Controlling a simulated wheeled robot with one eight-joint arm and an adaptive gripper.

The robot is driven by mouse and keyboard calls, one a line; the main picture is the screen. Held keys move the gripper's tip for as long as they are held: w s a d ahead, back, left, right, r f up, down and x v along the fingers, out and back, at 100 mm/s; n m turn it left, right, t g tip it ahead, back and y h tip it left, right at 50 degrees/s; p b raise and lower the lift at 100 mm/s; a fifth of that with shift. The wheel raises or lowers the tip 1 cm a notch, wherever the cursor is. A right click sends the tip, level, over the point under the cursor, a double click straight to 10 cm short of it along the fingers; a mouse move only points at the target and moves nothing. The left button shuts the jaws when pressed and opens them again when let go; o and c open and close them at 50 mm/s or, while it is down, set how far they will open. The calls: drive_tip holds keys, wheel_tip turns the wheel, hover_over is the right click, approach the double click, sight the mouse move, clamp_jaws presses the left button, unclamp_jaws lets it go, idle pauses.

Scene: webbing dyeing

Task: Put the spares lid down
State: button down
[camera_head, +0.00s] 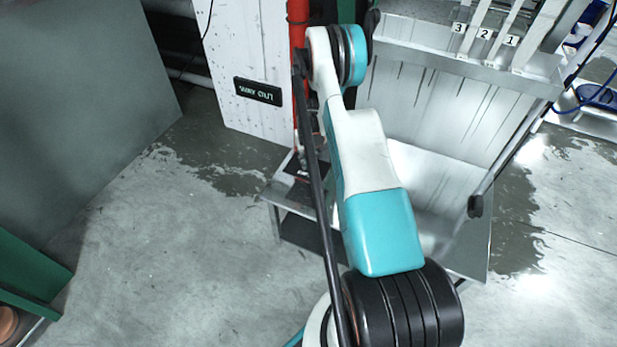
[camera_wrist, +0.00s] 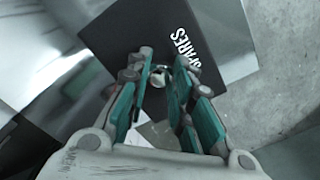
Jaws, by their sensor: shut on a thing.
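In the wrist view, the spares lid (camera_wrist: 135,28) is a dark flat panel with white "SPARES" lettering and a small round metal knob (camera_wrist: 158,78). My gripper (camera_wrist: 162,70) has its teal-padded fingers on either side of this knob and is shut on it. The near part of the lid is hidden behind the fingers. I cannot tell whether the lid hangs free or touches a surface beneath.
Shiny metal sheet (camera_wrist: 50,60) lies left of the lid in the wrist view. In the head view, a metal bench (camera_head: 440,175) stands behind my arm, beside a red post (camera_head: 298,30) and a "WAY OUT" sign (camera_head: 258,91). Open concrete floor (camera_head: 170,240) lies at left.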

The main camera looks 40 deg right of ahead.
sight(308, 173)
drive_tip(key=shift+f+b, duration=1.2)
drive_tip(key=shift+f, duration=2.8)
drive_tip(key=c, duration=1.4)
unclamp_jaws()
drive_tip(key=shift+f, duration=0.1)
wheel_tip(308, 173, up, 12)
drive_tip(key=p, duration=0.4)
